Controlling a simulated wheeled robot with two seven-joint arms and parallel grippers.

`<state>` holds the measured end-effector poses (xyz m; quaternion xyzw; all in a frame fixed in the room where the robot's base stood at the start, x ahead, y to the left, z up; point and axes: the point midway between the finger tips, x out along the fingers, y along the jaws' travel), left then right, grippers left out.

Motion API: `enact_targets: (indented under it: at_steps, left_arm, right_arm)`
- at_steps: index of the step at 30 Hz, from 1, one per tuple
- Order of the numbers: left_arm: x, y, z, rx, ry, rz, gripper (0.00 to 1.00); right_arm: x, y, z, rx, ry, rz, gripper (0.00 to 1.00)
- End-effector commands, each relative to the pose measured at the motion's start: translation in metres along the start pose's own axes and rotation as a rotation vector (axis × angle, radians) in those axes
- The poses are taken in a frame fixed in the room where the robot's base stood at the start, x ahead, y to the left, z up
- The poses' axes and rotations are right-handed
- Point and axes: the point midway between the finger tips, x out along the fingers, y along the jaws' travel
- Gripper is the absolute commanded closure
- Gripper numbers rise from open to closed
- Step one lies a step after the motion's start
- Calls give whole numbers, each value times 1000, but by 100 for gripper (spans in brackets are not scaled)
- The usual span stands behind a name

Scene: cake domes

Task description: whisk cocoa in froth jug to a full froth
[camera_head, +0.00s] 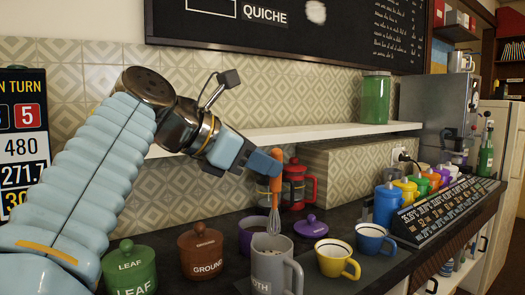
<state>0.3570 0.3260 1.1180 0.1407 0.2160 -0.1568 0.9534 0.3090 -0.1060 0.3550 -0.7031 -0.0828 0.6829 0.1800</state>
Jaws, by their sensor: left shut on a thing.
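My left gripper (268,164) is shut on the orange handle of a whisk (275,188). The whisk hangs upright, wires down, over the jug. Its wire end is at the far part of the jug's mouth; I cannot tell whether it dips inside. My right gripper is not in view.
A yellow cup (335,260) and a blue cup (372,243) stand right of the jug. A purple pot (251,234) is close behind it, with a purple lid (310,227) nearby. Brown (201,252) and green (131,270) canisters stand left. A shelf (290,133) runs behind my arm.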

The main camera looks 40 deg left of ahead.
Motion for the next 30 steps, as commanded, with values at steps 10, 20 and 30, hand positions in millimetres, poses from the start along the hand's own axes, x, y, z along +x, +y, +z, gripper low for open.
enact_targets:
  at_steps: [10,20,30]
  left_arm:
    - [24,-1,-38,-1,0,-2,100]
    - [42,-1,-66,-1,0,-1,100]
    - [48,0,-75,-1,0,0,100]
  right_arm:
    - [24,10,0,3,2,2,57]
    - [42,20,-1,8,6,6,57]
    - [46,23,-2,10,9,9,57]
